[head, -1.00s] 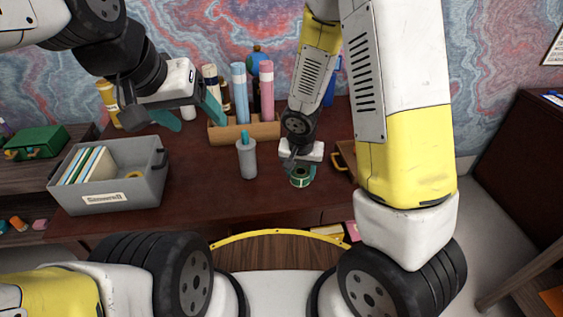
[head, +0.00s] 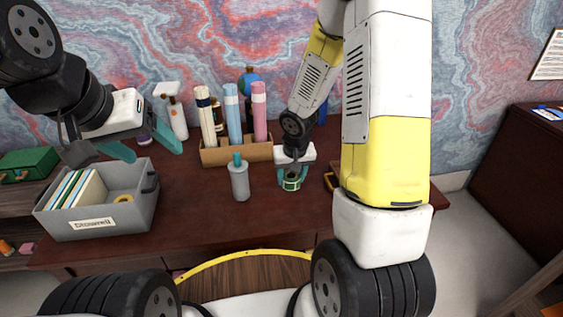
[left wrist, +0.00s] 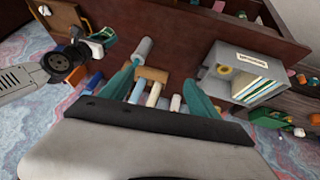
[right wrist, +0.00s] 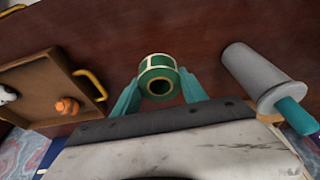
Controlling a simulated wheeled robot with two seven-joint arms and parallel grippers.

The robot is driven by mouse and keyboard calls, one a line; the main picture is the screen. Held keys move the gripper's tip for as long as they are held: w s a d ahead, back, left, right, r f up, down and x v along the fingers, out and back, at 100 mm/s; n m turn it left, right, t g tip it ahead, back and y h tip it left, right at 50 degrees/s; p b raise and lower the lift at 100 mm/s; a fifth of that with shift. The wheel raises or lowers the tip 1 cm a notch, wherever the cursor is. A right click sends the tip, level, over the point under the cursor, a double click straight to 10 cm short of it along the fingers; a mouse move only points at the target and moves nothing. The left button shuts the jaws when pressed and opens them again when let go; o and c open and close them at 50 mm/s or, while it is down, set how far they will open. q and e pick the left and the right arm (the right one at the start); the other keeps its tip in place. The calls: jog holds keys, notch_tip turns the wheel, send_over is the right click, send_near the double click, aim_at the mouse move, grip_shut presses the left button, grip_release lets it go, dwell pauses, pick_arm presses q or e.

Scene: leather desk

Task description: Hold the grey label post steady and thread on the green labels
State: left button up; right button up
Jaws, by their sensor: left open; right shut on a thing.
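The grey label post (head: 239,182), a grey cylinder with a teal top, stands upright on the desk in the head view. It also shows in the left wrist view (left wrist: 143,49) and the right wrist view (right wrist: 255,75). My right gripper (head: 292,176) is shut on the roll of green labels (head: 291,184), to the right of the post and apart from it. In the right wrist view the green roll (right wrist: 158,70) sits between the teal fingers, its hole showing. My left gripper (head: 155,154) is open and empty, left of the post and near the grey bin's back.
A grey bin (head: 110,205) with folders and a yellow ring stands on the left. A wooden tray (right wrist: 40,85) lies beyond the roll's other side. The desk front is clear.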

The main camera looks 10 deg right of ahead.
pick_arm(q)
jog(key=w+d+f+n+g+h, duration=0.4)
jog(key=w+f+n+g, duration=0.2)
jog(key=w+f+n, duration=0.55)
jog(key=w+f+n+h, duration=0.2)
jog(key=w+f+h, duration=0.1)
jog(key=w+f, duration=0.4)
jog(key=n+h, duration=0.3)
jog(key=n, duration=0.2)
send_near(238, 187)
jog(key=w+f, duration=0.2)
jog(key=shift+w+a+f, duration=0.15)
jog(key=shift+w+a, duration=0.05)
jog(key=shift+w, duration=0.05)
jog(key=shift+d+f, duration=0.1)
jog(key=shift+f, duration=0.1)
jog(key=x, duration=0.9)
jog(key=shift+d+f, duration=0.15)
jog(key=shift+d, duration=0.25)
